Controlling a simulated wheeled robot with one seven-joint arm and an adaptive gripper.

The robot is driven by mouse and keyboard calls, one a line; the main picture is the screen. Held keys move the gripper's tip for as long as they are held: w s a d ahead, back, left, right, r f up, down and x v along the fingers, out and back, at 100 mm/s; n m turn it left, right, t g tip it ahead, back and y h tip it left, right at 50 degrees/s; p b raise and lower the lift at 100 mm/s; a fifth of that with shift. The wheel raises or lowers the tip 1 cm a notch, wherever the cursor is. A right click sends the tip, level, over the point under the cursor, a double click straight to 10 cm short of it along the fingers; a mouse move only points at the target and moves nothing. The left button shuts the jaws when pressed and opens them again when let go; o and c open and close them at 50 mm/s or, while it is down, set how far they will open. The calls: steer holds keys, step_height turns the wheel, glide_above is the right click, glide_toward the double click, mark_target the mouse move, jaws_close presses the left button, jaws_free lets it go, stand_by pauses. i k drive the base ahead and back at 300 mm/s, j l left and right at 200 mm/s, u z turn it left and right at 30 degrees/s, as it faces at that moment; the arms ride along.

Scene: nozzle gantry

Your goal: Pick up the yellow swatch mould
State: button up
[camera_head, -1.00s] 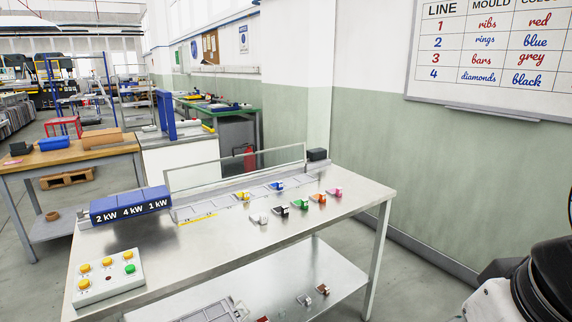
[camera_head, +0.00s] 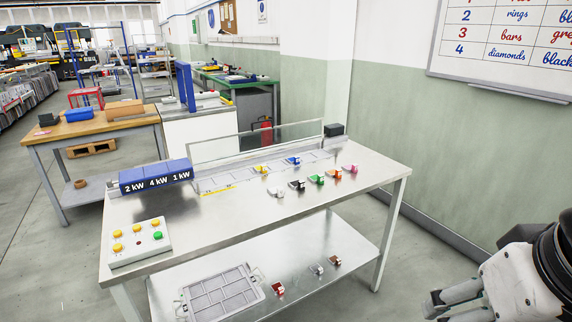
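The yellow swatch mould (camera_head: 262,168) is small and sits at the back of the steel table (camera_head: 225,215), at the slotted strip (camera_head: 232,180), left of a blue mould (camera_head: 294,160). I cannot tell whether it lies in a slot. My gripper (camera_head: 436,305) is at the lower right, in front of the table and well apart from the yellow mould. Its fingers point left and are partly cut off by the picture's bottom edge, so their opening is unclear. I see nothing held in the part that shows.
White (camera_head: 276,191), black (camera_head: 298,185), green (camera_head: 317,179), orange (camera_head: 335,174) and pink (camera_head: 351,168) moulds stand in front of the strip. A blue heater block (camera_head: 155,177) and button box (camera_head: 140,242) are left. A clear panel (camera_head: 255,143) stands behind. The lower shelf (camera_head: 320,245) holds more moulds.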

mark_target(263, 168)
steer(key=i+l+u, duration=0.25)
steer(key=i+u, duration=0.15)
steer(key=i, duration=0.4)
steer(key=i+l+u, duration=0.35)
steer(key=i, duration=0.35)
steer(key=i+l+u, duration=0.4)
steer(key=i+l, duration=0.3)
steer(key=l, duration=0.1)
